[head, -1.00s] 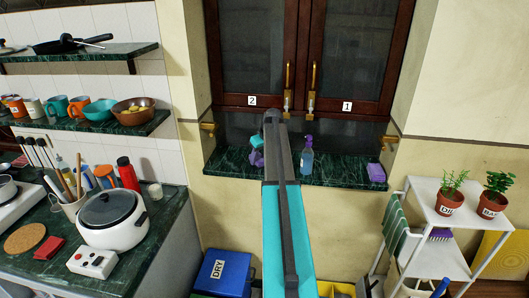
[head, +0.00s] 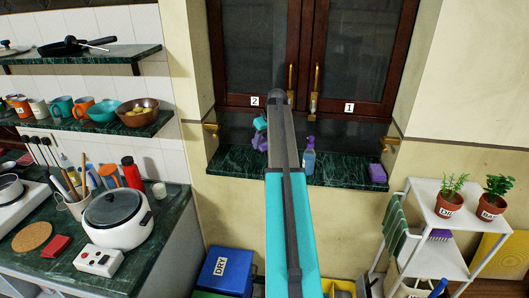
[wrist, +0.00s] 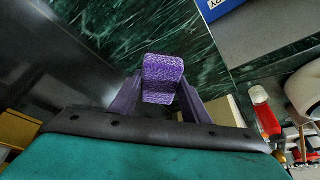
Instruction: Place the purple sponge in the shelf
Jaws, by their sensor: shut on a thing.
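My gripper (wrist: 160,92) is shut on a purple sponge (wrist: 163,78), which sits between its two purple fingers in the wrist view. In the head view my gripper (head: 260,142) is a small purple shape left of my arm, in front of the cabinet base; the held sponge cannot be told apart from it there. The gripper is raised above the green marble ledge (head: 235,163). A second purple block, like a sponge (head: 377,173), lies at the ledge's right end.
A spray bottle (head: 308,158) stands on the ledge just right of my arm. Cabinet doors 2 (head: 245,50) and 1 (head: 352,55) are shut above. Two wall shelves (head: 95,125) are at left. A white rack (head: 440,215) with potted plants is at right.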

